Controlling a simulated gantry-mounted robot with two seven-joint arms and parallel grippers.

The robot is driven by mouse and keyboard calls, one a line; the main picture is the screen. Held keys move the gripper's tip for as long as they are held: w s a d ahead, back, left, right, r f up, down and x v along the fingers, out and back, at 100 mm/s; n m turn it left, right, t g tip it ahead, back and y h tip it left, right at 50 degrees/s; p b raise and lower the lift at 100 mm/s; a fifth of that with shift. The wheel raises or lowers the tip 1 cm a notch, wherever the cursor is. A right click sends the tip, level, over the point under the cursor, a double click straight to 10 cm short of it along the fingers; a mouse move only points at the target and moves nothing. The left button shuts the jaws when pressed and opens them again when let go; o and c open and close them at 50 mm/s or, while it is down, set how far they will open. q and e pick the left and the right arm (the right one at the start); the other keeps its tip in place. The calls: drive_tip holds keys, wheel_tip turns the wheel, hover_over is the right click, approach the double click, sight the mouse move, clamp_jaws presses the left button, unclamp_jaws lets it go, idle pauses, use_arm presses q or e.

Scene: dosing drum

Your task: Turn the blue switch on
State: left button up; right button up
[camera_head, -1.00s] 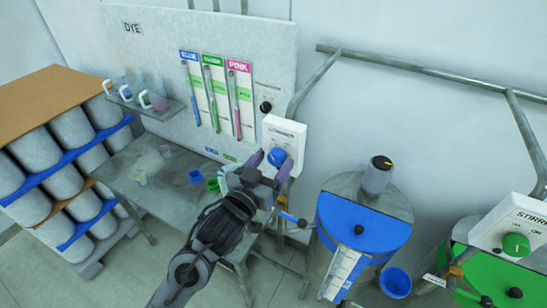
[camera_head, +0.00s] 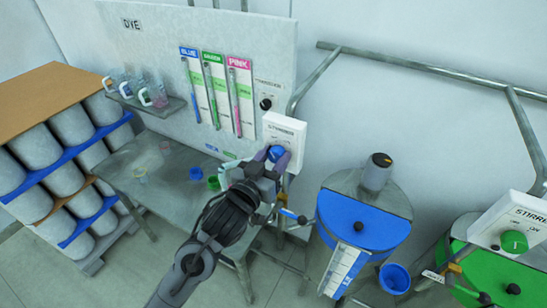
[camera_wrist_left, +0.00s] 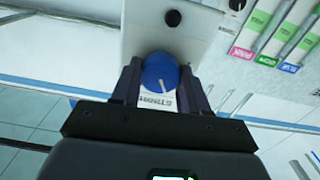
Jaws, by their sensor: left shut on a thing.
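The blue switch (camera_head: 275,153) is a round knob on a white box (camera_head: 284,130) on the wall above the blue drum's left side. My left gripper (camera_head: 272,162) is at the knob, its fingers on either side of it. In the left wrist view the blue knob (camera_wrist_left: 160,72) sits between the two fingers of my left gripper (camera_wrist_left: 158,88), shut on it. The fingers hide part of the knob and the box's lower face in the head view. My right gripper is not in view.
The blue-lidded drum (camera_head: 362,222) stands right of the switch box, with a blue cup (camera_head: 394,278) beside it. A green knob (camera_head: 514,242) is on another box at far right. A metal table (camera_head: 165,200) with small cups is left of my arm.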

use_arm(q)
drive_tip(key=m, duration=0.2)
drive_tip(key=shift+m, duration=0.4)
drive_tip(key=m+b, duration=0.1)
drive_tip(key=m, duration=0.1)
drive_tip(key=shift+f+m, duration=0.1)
drive_tip(key=shift+m, duration=0.3)
drive_tip(key=m+b, duration=0.2)
drive_tip(key=m, duration=0.3)
drive_tip(key=shift+d, duration=0.1)
drive_tip(key=shift+m+b, duration=0.45)
drive_tip(key=shift+m, duration=0.15)
drive_tip(key=o, duration=1.1)
drive_tip(key=shift+c, duration=0.2)
drive_tip(key=shift+s, duration=0.15)
